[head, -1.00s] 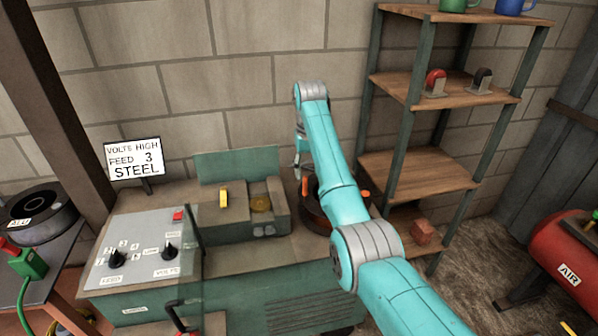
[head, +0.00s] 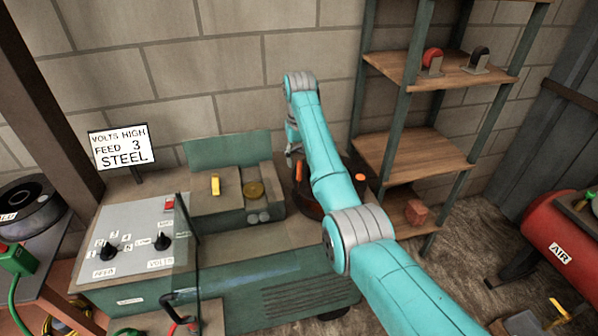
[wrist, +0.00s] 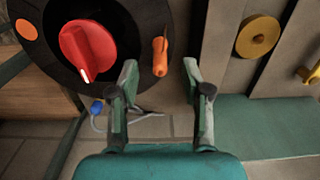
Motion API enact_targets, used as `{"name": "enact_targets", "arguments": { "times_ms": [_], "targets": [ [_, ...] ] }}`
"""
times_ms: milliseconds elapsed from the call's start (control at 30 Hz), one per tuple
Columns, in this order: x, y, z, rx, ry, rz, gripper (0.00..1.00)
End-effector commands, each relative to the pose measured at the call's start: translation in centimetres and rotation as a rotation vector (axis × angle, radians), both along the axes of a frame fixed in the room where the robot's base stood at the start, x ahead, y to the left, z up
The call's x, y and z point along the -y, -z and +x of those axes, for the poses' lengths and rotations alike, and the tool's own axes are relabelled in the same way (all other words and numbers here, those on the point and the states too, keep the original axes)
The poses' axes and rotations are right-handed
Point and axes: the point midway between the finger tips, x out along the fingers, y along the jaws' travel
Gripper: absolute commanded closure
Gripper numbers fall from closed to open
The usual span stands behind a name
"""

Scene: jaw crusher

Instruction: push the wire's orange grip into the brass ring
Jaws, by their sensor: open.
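The orange grip (wrist: 160,57) shows in the wrist view at the edge of a dark round reel, with a thin dark wire end at its top. It lies just beyond and between my open fingertips, apart from them as far as I can tell. In the head view the grip (head: 298,174) is a small orange piece beside my arm. The brass ring (wrist: 258,37) is a round brass disc on the grey-brown machine, right of the grip; in the head view it (head: 254,190) sits in the feeder recess. My gripper (wrist: 160,70) is open and empty; it is small in the head view (head: 293,152).
A red knob (wrist: 88,50) sits on the reel's middle, left of the grip. A yellow lever (head: 215,185) stands left of the brass ring. A control panel (head: 135,240) and sign (head: 122,147) are left. A wooden shelf (head: 410,155) stands close to my arm's right.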

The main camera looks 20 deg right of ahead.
Motion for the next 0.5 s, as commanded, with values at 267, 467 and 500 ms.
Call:
{"name": "enact_targets", "arguments": {
  "times_ms": [267,467,500],
  "targets": [
    [0.0,3.5,0.0,-0.002,0.000,0.000,0.52],
    [0.0,5.0,0.0,0.000,0.000,0.000,0.52],
    [0.0,5.2,0.0,0.000,0.000,0.000,0.52]
  ]
}}
